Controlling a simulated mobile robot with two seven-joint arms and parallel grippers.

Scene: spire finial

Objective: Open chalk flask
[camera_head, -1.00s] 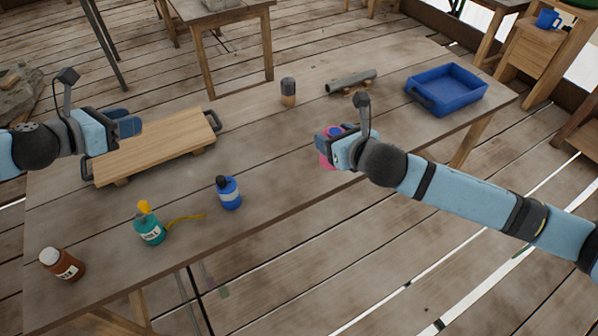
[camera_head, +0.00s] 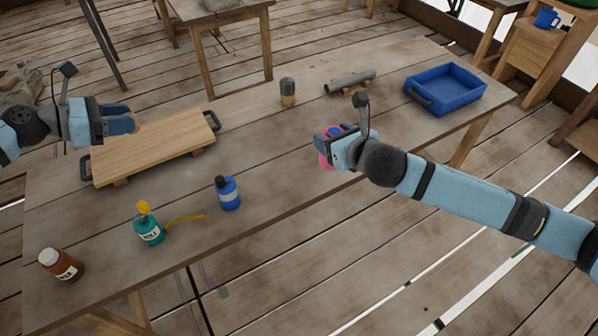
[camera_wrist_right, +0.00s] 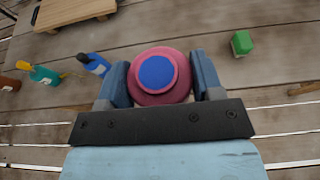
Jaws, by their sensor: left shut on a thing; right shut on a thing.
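A pink flask (camera_wrist_right: 160,92) with a round blue top sits between the fingers of my right gripper (camera_wrist_right: 163,85). In the head view the flask (camera_head: 325,158) shows only partly, at the table's front edge; the fingers hide the rest. I see no readable label on it, so I cannot confirm that it is the chalk flask. My right gripper (camera_head: 326,146) is shut on it. My left gripper (camera_head: 130,118) is over the wooden board, well away from the pink flask. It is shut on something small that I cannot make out.
The wooden board (camera_head: 165,150) with dark handles lies at left. A brown bottle (camera_head: 62,265), teal bottle (camera_head: 148,230) and blue bottle (camera_head: 229,194) stand near the front edge. A grey-topped cylinder (camera_head: 288,92), grey pipe (camera_head: 350,82) and blue tray (camera_head: 450,86) are behind. A green block (camera_wrist_right: 241,43) shows too.

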